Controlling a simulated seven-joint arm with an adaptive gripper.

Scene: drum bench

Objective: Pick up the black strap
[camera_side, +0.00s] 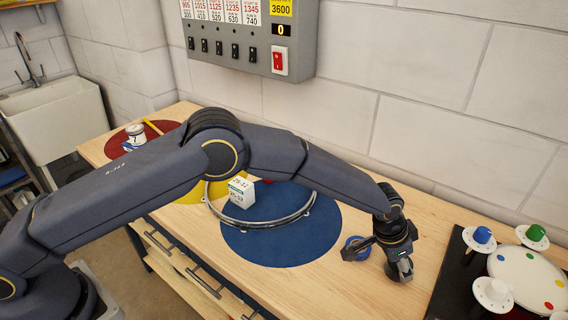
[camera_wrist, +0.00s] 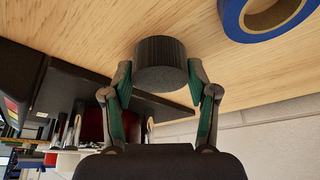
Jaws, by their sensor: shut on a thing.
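The black strap (camera_wrist: 161,52), which looks like a ribbed dark roll, sits between the two fingertips of my gripper (camera_wrist: 161,76) in the wrist view. The fingers are shut on its sides. In the side view my gripper (camera_side: 400,272) points down at the wooden bench, between the blue ring and the dark board. There the strap is hard to tell apart from the gripper. I cannot tell whether the strap touches the bench or is just above it.
A blue tape ring (camera_side: 350,252) lies close to the left of my gripper; it also shows in the wrist view (camera_wrist: 231,22). A dark board with a white disc (camera_side: 528,272) and knobs stands right.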

